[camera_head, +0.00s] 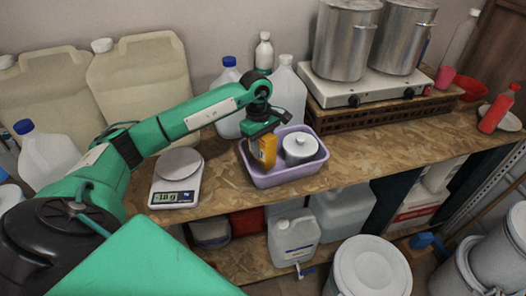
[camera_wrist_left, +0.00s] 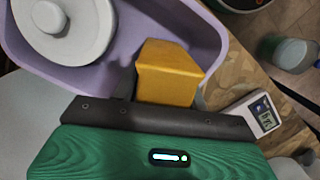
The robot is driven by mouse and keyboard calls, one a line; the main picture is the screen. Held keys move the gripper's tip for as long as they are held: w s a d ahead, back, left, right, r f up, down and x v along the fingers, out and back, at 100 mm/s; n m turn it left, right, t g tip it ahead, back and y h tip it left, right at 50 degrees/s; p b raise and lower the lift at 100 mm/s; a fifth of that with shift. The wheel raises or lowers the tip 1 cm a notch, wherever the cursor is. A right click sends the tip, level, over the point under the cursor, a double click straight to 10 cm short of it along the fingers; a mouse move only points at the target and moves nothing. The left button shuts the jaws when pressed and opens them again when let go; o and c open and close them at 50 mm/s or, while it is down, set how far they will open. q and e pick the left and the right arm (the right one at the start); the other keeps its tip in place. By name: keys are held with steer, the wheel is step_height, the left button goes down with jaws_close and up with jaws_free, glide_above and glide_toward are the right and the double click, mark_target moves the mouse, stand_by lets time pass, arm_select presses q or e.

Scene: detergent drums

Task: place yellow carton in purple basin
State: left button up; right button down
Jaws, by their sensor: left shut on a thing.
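The purple basin (camera_head: 283,178) stands on the wooden bench, and a white lidded pot (camera_head: 300,148) sits inside it. My left gripper (camera_head: 262,136) is shut on the yellow carton (camera_head: 265,151). It holds the carton over the left part of the basin, beside the pot. In the left wrist view the yellow carton (camera_wrist_left: 168,72) is in front of the gripper, with the basin (camera_wrist_left: 205,30) around and beyond it. I cannot tell whether the carton touches the basin floor. My right gripper is not in view.
A kitchen scale (camera_head: 176,180) stands left of the basin. Bottles (camera_head: 291,90) stand close behind it. A hot plate with two steel pots (camera_head: 345,40) is at the back right. The bench (camera_head: 385,140) right of the basin is clear.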

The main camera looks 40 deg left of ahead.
mark_target(263, 155)
arm_select(q)
steer(key=shift+f, duration=0.25)
step_height(263, 155, down, 3)
steer(key=shift+f+p, duration=0.1)
steer(key=shift+p, duration=0.6)
steer(key=shift+f, duration=0.25)
steer(key=o, duration=0.9)
steer(key=shift+r, duration=0.25)
steer(key=r+b, duration=0.1)
steer(key=r, duration=0.2)
steer(key=a+r+b, duration=0.1)
steer(key=r+b, duration=0.1)
steer(key=r, duration=0.2)
steer(key=r+b, duration=0.2)
steer(key=r, duration=0.1)
steer(key=shift+w+a+r, duration=0.2)
steer(key=shift+a+r, duration=0.05)
steer(key=shift+a, duration=0.05)
steer(key=shift+a+r, duration=0.1)
steer(key=shift+r, duration=0.5)
